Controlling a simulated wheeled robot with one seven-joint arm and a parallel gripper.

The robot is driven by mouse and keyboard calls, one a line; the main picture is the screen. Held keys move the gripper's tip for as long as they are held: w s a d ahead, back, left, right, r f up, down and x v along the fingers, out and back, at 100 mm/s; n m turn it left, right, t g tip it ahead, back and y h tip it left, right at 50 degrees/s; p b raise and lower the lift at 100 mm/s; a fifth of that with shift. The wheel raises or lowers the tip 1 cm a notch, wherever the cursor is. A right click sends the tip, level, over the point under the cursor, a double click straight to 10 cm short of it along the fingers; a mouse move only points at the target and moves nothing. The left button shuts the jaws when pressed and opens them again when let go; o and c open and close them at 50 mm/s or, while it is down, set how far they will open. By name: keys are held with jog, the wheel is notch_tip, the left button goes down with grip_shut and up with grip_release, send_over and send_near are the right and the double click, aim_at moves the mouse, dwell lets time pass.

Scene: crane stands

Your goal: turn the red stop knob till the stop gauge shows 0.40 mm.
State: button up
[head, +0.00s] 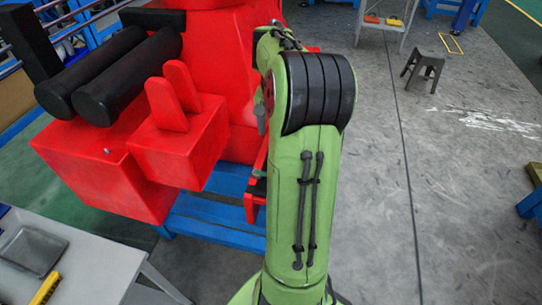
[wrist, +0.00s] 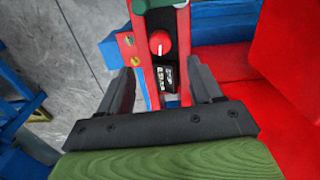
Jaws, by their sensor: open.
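The red stop knob (wrist: 159,43), round with a pale mark on its face, sits on a narrow red-framed panel in the wrist view. Below it is a small dark display (wrist: 167,76), likely the stop gauge; its digits are too small to read. My gripper (wrist: 161,65) is open, with one dark finger on each side of the panel. Nothing is between the fingertips, and the knob lies ahead of them, apparently untouched. In the head view my green arm hides the knob, the gauge and the gripper.
A large red machine (head: 185,155) stands on a blue frame (head: 215,232) left of my arm. A grey table (head: 85,265) with a tray (head: 32,250) is at the lower left. The floor to the right is mostly clear, with a dark stool (head: 424,68) farther back.

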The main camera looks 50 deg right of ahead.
notch_tip(320, 180, down, 10)
jog(key=shift+r+b, duration=0.25)
jog(key=shift+b, duration=0.45)
jog(key=shift+c, duration=0.3)
jog(key=c, duration=1)
